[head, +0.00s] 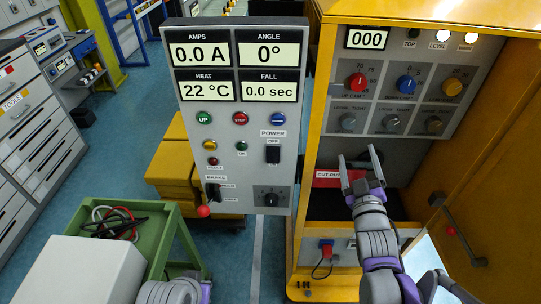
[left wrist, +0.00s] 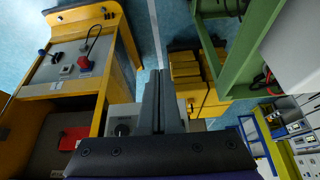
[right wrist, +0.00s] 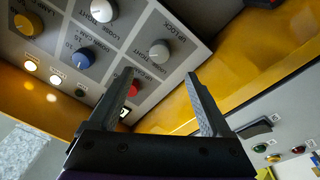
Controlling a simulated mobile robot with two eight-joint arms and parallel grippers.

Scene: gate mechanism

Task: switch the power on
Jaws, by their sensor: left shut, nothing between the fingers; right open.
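The power switch (head: 272,154) is a black rocker under the POWER and OFF labels on the grey control panel (head: 226,140) in the head view. A black part (right wrist: 257,128) on the grey panel in the right wrist view looks like the same switch. My right gripper (head: 357,160) is open and empty, right of the panel, in front of the yellow cabinet's opening by the red CUT-OUT label. Its spread fingers also show in the right wrist view (right wrist: 157,78). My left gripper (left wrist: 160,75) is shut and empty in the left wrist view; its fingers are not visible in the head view.
The yellow cabinet (head: 312,215) holds several knobs and a counter reading 000; its door (head: 480,210) stands open at right. A green cart (head: 175,235) with cables and a white box stands at left front. Yellow blocks (head: 172,170) sit behind the panel.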

